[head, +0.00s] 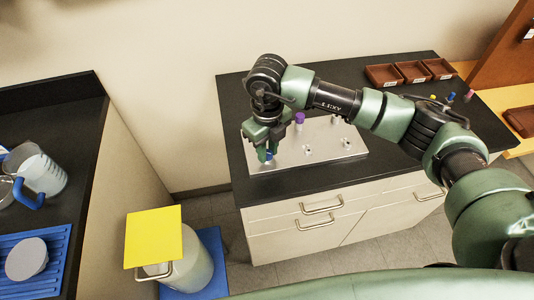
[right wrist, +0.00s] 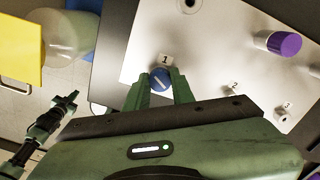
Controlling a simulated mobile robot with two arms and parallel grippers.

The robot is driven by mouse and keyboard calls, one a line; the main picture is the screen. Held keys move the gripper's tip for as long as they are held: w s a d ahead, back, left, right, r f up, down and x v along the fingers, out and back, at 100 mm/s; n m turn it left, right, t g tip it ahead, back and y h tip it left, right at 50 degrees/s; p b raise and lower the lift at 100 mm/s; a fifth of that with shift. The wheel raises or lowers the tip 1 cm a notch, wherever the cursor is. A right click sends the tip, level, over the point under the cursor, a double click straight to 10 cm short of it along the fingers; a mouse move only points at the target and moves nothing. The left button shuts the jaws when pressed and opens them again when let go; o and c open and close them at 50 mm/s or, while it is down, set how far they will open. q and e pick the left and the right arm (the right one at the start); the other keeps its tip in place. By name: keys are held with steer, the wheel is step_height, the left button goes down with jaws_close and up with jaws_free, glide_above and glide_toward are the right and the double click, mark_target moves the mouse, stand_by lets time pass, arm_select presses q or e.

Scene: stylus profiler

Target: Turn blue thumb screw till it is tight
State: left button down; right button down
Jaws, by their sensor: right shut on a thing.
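The blue thumb screw (right wrist: 160,79) sits at the label "1" on a light metal plate (right wrist: 220,45). It shows a pale line across its top. In the head view the screw (head: 268,156) is partly hidden by my right gripper (head: 264,152), which reaches down over the left part of the plate (head: 340,150). In the right wrist view my right gripper (right wrist: 162,88) has a finger on each side of the screw and is shut on it. My left gripper is not in the head view.
A purple knob (head: 299,118) stands on the plate, with holes labelled 2 and 3 nearby. Brown trays (head: 383,76) and small coloured knobs lie at the back right of the black counter (head: 235,105). A yellow square (head: 153,236) tops a container at the lower left.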

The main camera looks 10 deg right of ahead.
steer(key=m, duration=1.2)
steer(key=shift+m, duration=0.3)
steer(key=c, duration=1.4)
jaws_free()
